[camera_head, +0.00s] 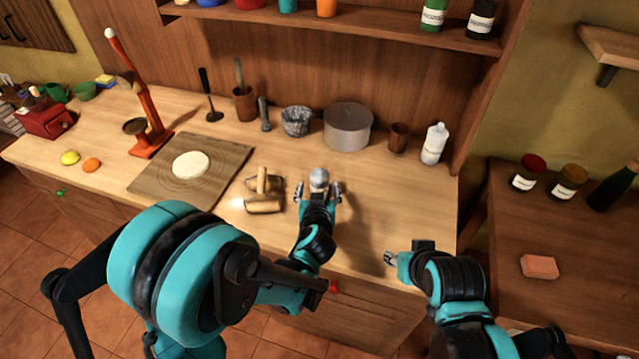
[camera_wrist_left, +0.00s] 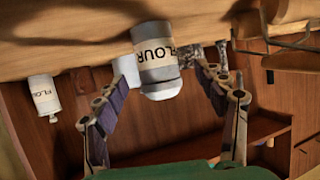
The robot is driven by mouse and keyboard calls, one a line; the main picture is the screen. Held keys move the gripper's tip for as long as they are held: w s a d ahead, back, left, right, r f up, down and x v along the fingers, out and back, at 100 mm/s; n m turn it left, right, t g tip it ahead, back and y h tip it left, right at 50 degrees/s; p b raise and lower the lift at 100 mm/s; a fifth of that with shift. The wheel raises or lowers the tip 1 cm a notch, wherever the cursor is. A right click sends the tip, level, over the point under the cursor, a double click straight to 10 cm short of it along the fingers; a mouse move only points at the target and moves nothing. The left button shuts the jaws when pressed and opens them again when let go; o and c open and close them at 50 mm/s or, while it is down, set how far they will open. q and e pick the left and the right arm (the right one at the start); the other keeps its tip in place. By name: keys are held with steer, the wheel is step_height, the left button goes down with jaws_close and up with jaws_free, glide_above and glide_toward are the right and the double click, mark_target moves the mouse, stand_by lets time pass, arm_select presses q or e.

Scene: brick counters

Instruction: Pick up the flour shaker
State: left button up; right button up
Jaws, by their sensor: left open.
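A flour shaker with a grey domed top (camera_head: 319,177) stands on the counter, right of the wooden rolling tools. In the left wrist view the shaker (camera_wrist_left: 155,58) shows a cream FLOUR label and appears upside down. My left gripper (camera_head: 319,190) is open, with one finger on each side of the shaker. In the wrist view the open fingers (camera_wrist_left: 163,80) flank it with gaps visible; contact is not clear. My right gripper (camera_head: 392,258) is over the counter's front edge at right, its jaws too small to judge.
A grey round tin (camera_head: 348,127), marbled mortar (camera_head: 296,121) and brown cup (camera_head: 399,137) stand behind the shaker. Wooden rolling tools (camera_head: 264,190) lie close left.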

mark_target(319, 186)
arm_select(q)
steer(key=b+x, duration=0.1)
steer(key=x, duration=0.3)
steer(key=shift+w+d+f, duration=0.1)
steer(key=shift+w, duration=0.2)
steer(key=c, duration=1.3)
steer(key=shift+c, duration=0.2)
